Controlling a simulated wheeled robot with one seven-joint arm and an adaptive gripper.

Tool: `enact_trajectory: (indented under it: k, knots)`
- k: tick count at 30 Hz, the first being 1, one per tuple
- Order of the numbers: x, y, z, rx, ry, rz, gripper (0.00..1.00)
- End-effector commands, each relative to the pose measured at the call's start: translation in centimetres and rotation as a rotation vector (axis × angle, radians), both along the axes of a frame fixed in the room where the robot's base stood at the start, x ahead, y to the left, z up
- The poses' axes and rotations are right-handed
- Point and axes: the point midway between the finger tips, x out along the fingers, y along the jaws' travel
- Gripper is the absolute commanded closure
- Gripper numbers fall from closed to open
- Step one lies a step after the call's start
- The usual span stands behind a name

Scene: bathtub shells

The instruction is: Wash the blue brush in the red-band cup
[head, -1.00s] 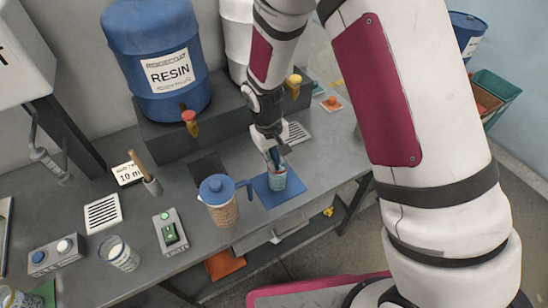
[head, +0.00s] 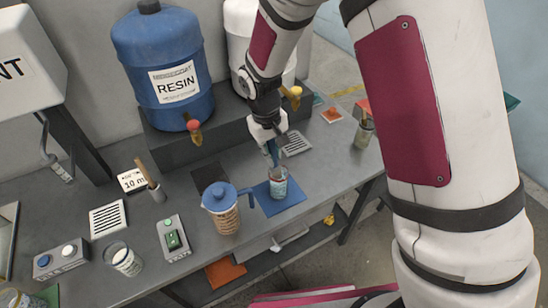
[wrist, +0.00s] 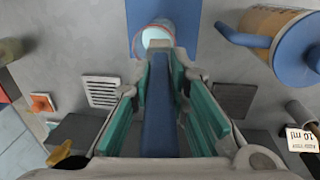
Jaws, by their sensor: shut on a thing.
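My gripper (head: 268,137) is shut on the blue brush (wrist: 158,110), which runs between the two teal-padded fingers in the wrist view. In the head view the brush (head: 272,153) points down, slightly tilted, over a clear cup (head: 278,186) with a reddish band near its rim. The cup stands upright on a blue mat (head: 291,203). Its open mouth shows in the wrist view (wrist: 155,38), just beyond the brush's far end. The brush's lower end is at the cup's mouth; I cannot tell how far inside it reaches.
A blue-lidded jug (head: 222,213) stands close left of the mat. A blue resin drum (head: 160,60) with a red-handled tap sits on a dark shelf behind. Another jar (head: 364,134) stands at right. A measuring cup (head: 123,260) and switch boxes are at left.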

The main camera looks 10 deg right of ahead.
Motion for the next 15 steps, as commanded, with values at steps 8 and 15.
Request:
enact_trajectory:
  k: [8, 15]
  knots:
    - [-0.1, 0.2, 2.1, 0.000, -0.001, 0.000, 1.00]
    - [-0.2, 0.4, 3.8, 0.000, -0.001, 0.000, 1.00]
